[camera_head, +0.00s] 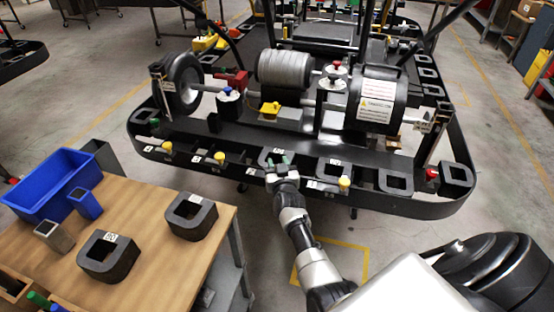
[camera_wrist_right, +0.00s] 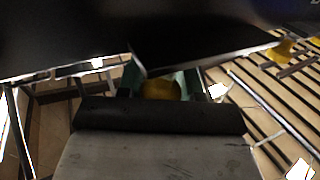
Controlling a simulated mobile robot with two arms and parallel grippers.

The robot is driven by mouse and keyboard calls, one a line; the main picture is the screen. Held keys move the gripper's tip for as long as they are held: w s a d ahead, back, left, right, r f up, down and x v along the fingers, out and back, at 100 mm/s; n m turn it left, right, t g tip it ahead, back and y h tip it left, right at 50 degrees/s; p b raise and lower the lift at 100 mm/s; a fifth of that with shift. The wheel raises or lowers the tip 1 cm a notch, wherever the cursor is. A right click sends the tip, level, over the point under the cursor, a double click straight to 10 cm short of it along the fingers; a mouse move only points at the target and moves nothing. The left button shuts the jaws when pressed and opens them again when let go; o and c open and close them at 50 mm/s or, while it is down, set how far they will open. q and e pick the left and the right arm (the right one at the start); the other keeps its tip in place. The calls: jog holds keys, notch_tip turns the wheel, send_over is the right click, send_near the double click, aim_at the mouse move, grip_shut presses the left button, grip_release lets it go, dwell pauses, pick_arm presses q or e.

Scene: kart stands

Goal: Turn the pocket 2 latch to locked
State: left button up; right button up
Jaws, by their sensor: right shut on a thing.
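The kart's dark front rail (camera_head: 390,205) carries a row of pockets and latches with coloured knobs. My right gripper (camera_head: 281,162) is at the middle of this rail. In the right wrist view its green fingers (camera_wrist_right: 160,84) are shut on a yellow latch knob (camera_wrist_right: 160,90), under a dark overhanging edge. The gripper hides this knob in the head view. Other yellow knobs stand to the left (camera_head: 219,158) and to the right (camera_head: 344,183). The pocket labels are too small to read surely, and the held latch's angle cannot be told. My left gripper is not in view.
A wooden table (camera_head: 150,205) at the left holds a blue bin (camera_head: 50,190) and two dark blocks with openings (camera_head: 108,258) (camera_head: 192,215). A grey motor-like drum (camera_head: 376,100) sits on the kart behind the rail. The floor between table and kart is clear.

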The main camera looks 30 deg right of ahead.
jog(key=shift+r+m+g+h, duration=0.1)
jog(key=shift+m+g+h, duration=0.25)
jog(key=shift+h, duration=0.25)
jog(key=o, duration=0.9)
jog(key=shift+s, duration=0.1)
jog(key=shift+s+a+p, duration=0.15)
jog(key=shift+s+p, duration=0.15)
jog(key=shift+p, duration=0.35)
jog(key=shift+p+v, duration=2.75)
jog(key=shift+v, duration=2.2)
